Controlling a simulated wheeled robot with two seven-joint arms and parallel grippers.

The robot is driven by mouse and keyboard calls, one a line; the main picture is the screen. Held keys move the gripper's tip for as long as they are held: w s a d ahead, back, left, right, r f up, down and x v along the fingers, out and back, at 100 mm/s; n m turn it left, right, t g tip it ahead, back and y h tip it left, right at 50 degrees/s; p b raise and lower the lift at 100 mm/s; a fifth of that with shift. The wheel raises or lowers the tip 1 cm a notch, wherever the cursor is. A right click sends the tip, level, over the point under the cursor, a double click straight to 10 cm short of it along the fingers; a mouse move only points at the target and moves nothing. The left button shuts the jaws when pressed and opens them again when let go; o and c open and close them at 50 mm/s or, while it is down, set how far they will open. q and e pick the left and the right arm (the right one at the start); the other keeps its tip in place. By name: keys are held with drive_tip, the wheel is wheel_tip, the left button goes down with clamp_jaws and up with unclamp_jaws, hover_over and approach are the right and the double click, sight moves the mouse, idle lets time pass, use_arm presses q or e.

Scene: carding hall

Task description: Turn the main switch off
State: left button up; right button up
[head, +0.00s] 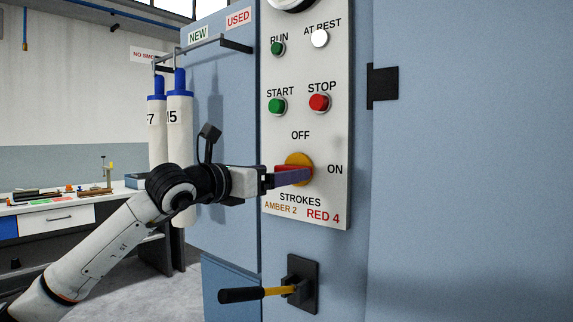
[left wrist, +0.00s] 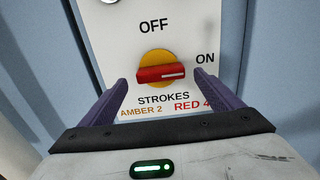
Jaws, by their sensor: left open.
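The main switch is a red handle on a round yellow plate (head: 299,160), low on a white panel (head: 335,200). In the left wrist view the red handle (left wrist: 160,73) lies nearly level, its white mark toward ON, with OFF above it. My left gripper (head: 285,178) is in front of the switch and partly hides it in the head view. In the left wrist view its two purple fingers (left wrist: 163,90) are apart, one on each side of the handle, with nothing held. I cannot tell whether a finger touches the handle. My right gripper is in neither view.
Above the switch are a green START button (head: 277,106) and a red STOP button (head: 319,102). Below the panel a black lever with a yellow shaft (head: 262,294) sticks out. White tubes (head: 180,130) hang at the left, and a workbench (head: 60,205) stands behind.

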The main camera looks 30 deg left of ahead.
use_arm(q)
drive_tip(key=w, duration=0.3)
drive_tip(key=shift+w+d+p, duration=0.2)
drive_tip(key=shift+w+p, duration=0.1)
drive_tip(key=shift+p, duration=0.05)
drive_tip(key=c, duration=1)
drive_tip(key=shift+c, duration=0.2)
drive_tip(key=shift+f, duration=0.1)
